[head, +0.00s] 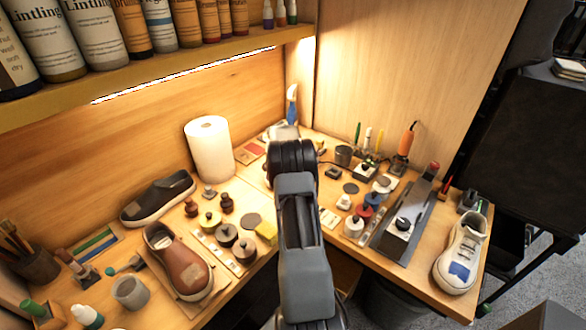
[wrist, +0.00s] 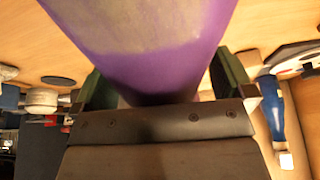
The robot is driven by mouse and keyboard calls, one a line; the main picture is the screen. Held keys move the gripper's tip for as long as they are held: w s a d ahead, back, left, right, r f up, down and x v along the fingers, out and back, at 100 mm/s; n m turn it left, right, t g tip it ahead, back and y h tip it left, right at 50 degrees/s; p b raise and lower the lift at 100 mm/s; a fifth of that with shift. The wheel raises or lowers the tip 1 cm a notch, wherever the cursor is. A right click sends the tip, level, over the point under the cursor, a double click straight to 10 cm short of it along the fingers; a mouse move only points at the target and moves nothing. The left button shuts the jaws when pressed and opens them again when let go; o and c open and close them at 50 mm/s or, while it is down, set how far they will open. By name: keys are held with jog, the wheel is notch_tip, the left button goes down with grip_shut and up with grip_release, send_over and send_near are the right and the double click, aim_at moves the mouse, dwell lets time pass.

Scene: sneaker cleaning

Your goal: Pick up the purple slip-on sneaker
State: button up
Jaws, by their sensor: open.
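The purple slip-on sneaker (wrist: 150,55) fills the top middle of the wrist view, very close to the camera. It shows a purple surface with a large pale, dull patch. My gripper (wrist: 165,88) is open, with one dark green finger on each side of the sneaker's near end. A thin gap or contact at each finger cannot be told. In the head view my own arm covers the middle of the bench, and neither the purple sneaker nor my fingertips can be made out there.
A paper roll (head: 210,149), a black shoe (head: 158,197) and a brown shoe (head: 177,261) stand left of my arm. A white sneaker (head: 461,252) sits at the right edge. Small jars and tools crowd the bench. A blue-handled tool (wrist: 274,108) lies right of my gripper.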

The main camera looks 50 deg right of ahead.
jog(key=shift+r, duration=0.1)
jog(key=c, duration=0.9)
